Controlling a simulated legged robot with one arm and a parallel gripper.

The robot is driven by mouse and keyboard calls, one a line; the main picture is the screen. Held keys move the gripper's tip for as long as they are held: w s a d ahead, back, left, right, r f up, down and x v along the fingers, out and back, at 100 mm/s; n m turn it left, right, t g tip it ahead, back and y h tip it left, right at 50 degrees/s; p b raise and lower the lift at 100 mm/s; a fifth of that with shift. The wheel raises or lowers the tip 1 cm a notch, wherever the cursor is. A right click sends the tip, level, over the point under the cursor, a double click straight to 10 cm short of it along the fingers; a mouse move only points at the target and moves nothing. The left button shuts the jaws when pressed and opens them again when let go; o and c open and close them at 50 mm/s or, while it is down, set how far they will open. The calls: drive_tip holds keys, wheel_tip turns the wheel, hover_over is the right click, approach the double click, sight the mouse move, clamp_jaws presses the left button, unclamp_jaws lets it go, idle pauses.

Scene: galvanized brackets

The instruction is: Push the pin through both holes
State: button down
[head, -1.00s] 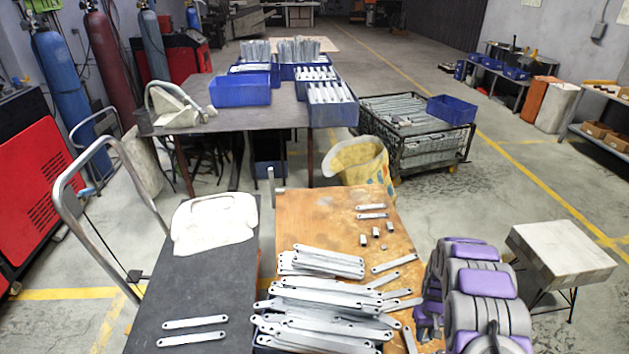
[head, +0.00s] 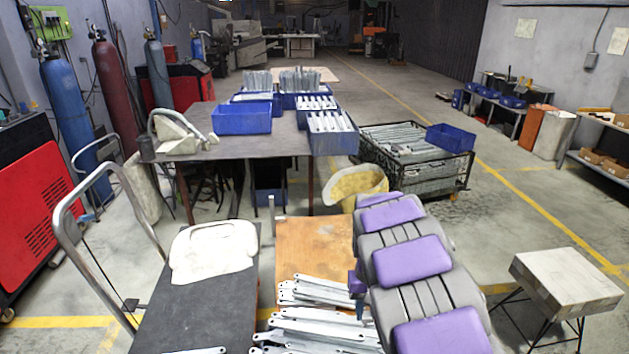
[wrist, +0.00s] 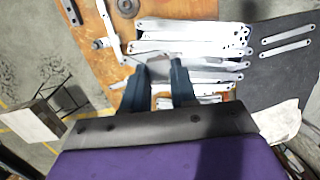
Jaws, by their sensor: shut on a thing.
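My gripper (wrist: 161,82) has its two dark blue fingers shut on a small grey metal piece (wrist: 159,71) in the wrist view. I cannot tell from its shape whether it is the pin. In the head view my arm covers the right of the wooden board, and a dark fingertip (head: 356,284) shows beside the bracket pile. Galvanized brackets (head: 312,327) with end holes lie heaped there; the pile (wrist: 195,35) lies just beyond my fingers in the wrist view. A separate bracket (wrist: 109,22) lies left of the pile. No pair of aligned holes is clearly visible.
The wooden board (head: 312,245) adjoins a dark mat (head: 205,310) holding a white cloth-like piece (head: 213,250) and two loose brackets (wrist: 287,35). Small round parts (wrist: 128,7) lie on the board. A stool (head: 565,285) stands at right.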

drive_tip(key=shift+a+r, duration=0.15)
drive_tip(key=d+f, duration=1.8)
drive_tip(key=f, duration=0.4)
drive_tip(key=shift+s+d+f+b, duration=0.85)
drive_tip(key=shift+s+d+f, duration=0.7)
drive_tip(key=shift+f, duration=2.95)
drive_tip(key=shift+s+d+f+b, duration=0.85)
drive_tip(key=shift+s+d+f, duration=0.65)
drive_tip(key=shift+f, duration=2.95)
drive_tip(key=shift+s+d+f+b, duration=0.85)
drive_tip(key=shift+s+d+f, duration=0.65)
drive_tip(key=shift+f, duration=3)
drive_tip(key=shift+s+a+f+b, duration=0.1)
drive_tip(key=shift+f+b, duration=0.8)
drive_tip(key=shift+f, duration=0.7)
